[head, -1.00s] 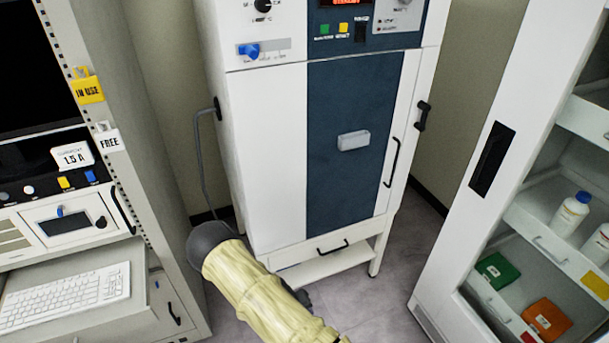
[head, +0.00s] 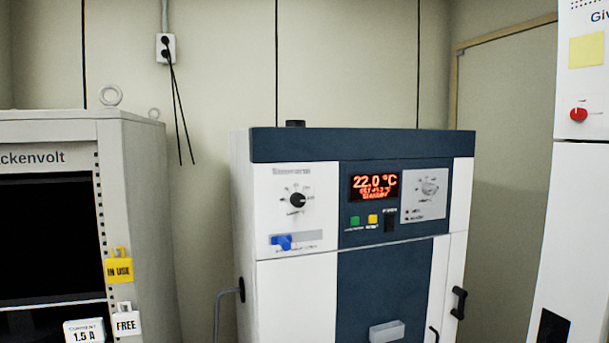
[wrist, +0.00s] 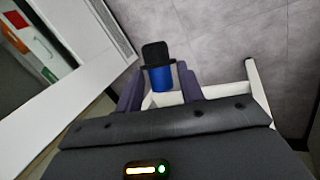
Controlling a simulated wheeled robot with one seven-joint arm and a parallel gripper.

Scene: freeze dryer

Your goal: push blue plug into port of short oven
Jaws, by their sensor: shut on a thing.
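My gripper (wrist: 160,68) shows in the wrist view with its purple fingers on either side of a blue plug (wrist: 160,80) with a black, flanged end. It is shut on the plug and holds it off the grey floor. The white and dark blue oven (head: 290,215) stands in the middle of the head view, its display reading 22.0 °C. A short dark collar (head: 295,124) sticks up from its top at the left; I cannot tell if it is the port. My gripper and the plug are outside the head view.
A grey rack (head: 140,215) with yellow and white tags stands left of the oven. A tall white cabinet (head: 583,215) stands at the right. A wall outlet (head: 166,48) has dark cables hanging down behind. A grey cable (head: 219,310) runs into the oven's left side. Above the oven is clear.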

